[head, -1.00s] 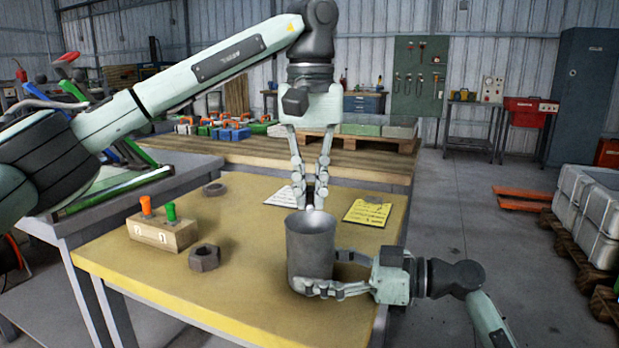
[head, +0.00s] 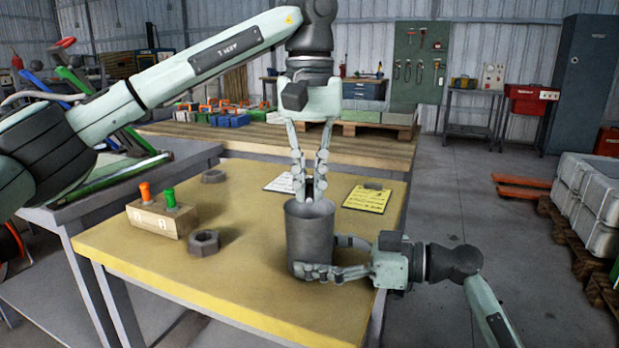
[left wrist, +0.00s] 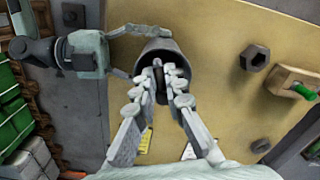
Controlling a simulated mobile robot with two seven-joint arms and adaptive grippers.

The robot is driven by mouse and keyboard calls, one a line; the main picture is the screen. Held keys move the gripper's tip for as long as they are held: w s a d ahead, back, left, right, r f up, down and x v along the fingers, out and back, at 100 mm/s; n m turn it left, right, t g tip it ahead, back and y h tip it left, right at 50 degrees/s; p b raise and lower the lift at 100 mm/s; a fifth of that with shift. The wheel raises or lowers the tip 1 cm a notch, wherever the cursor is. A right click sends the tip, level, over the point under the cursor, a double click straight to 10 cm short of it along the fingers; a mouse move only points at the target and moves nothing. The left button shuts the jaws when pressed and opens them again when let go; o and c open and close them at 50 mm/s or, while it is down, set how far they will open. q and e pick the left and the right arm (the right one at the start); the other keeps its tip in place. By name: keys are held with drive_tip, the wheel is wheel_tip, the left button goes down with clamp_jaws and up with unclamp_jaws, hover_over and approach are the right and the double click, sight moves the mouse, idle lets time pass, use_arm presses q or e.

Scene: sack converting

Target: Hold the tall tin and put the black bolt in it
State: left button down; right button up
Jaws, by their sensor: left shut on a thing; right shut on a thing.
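The tall tin (head: 310,242) is a grey, open-topped cylinder standing upright near the table's right edge. My right gripper (head: 322,270) is shut around its lower part from the right. My left gripper (head: 309,198) points down at the tin's mouth, fingertips at about rim height. It is shut on the black bolt, a dark piece between the fingers in the left wrist view (left wrist: 161,90). That view also shows the tin's rim (left wrist: 158,45) around the fingertips. How far the bolt reaches into the tin is hidden by the fingers and rim.
On the yellow table (head: 250,290) lie a large dark nut (head: 204,243), a grey ring (head: 214,176) and a wooden block (head: 160,218) with orange and green pegs. A white sheet (head: 283,182) and a yellow note (head: 367,198) lie behind the tin. The table's front left is clear.

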use_arm(q)
drive_tip(key=shift+f, duration=1.15)
drive_tip(key=c, duration=1.8)
unclamp_jaws()
drive_tip(key=shift+c, duration=0.2)
drive_tip(key=o, duration=0.6)
drive_tip(key=shift+c, duration=0.2)
drive_tip(key=shift+r, duration=0.1)
wheel_tip(320, 180, up, 12)
use_arm(e)
drive_tip(key=o, duration=1)
drive_tip(key=shift+c, duration=0.2)
